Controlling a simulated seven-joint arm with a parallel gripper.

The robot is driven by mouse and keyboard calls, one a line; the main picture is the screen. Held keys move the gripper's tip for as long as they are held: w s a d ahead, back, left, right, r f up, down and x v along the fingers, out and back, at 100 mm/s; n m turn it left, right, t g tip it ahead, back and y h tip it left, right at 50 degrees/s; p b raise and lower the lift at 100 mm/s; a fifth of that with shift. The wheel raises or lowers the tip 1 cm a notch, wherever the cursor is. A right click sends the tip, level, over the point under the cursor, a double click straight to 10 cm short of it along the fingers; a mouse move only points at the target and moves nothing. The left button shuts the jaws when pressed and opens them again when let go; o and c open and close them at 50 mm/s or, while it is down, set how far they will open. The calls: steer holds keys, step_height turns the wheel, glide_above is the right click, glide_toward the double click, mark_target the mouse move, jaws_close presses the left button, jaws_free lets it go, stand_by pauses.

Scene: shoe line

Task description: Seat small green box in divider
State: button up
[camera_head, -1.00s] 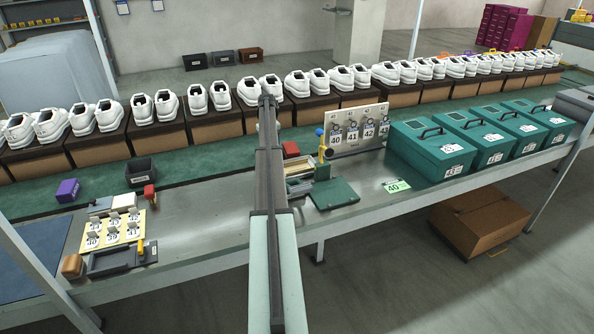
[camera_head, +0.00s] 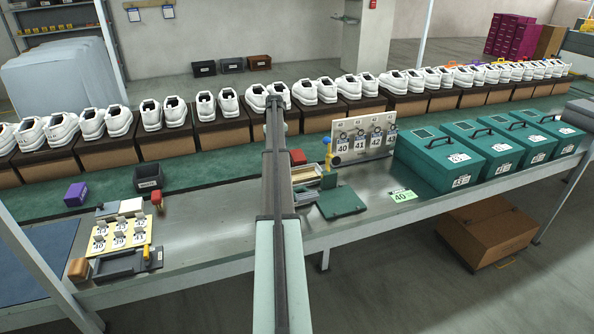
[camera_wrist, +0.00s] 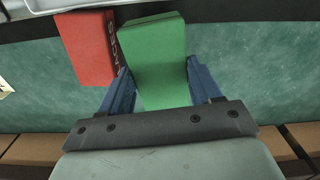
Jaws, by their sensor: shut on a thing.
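The small green box (camera_wrist: 153,50) is between the two blue fingers of my gripper (camera_wrist: 158,76) in the wrist view. The fingers are shut on it, one along each side. A red box with dark lettering (camera_wrist: 88,48) lies just left of it, close to the left finger. It also shows in the head view (camera_head: 298,157). In the head view my arm hides the gripper and the green box. I cannot make out the divider for certain; a small open tray with pale contents (camera_head: 306,173) stands right of my arm.
A teal belt (camera_head: 205,170) carries brown boxes with white shoes along the back. On the bench (camera_head: 205,222), a yellow tag board (camera_head: 120,235) stands left, a dark green plate (camera_head: 341,202) and large green cases (camera_head: 440,160) right. The bench left of my arm has clear room.

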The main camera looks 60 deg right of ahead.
steer(key=s+n, duration=0.2)
steer(key=s+a+r+n, duration=0.1)
steer(key=shift+s+a+n, duration=0.1)
steer(key=shift+s+n, duration=0.2)
steer(key=s+a+r+n, duration=0.1)
steer(key=s+n, duration=0.4)
steer(key=n, duration=0.1)
steer(key=s+a+r+n, duration=0.1)
steer(key=s+n, duration=0.5)
steer(key=n, duration=0.1)
steer(key=shift+s+a+r, duration=0.25)
steer(key=shift+s+a, duration=0.05)
steer(key=shift+a, duration=0.1)
steer(key=shift+f, duration=0.1)
glide_above(304, 176)
steer(key=a, duration=0.1)
steer(key=shift+s+f, duration=0.15)
steer(key=shift+f, duration=1.15)
steer(key=shift+s+f, duration=0.15)
steer(key=shift+f, duration=1.1)
steer(key=shift+f, duration=1)
steer(key=o, duration=1)
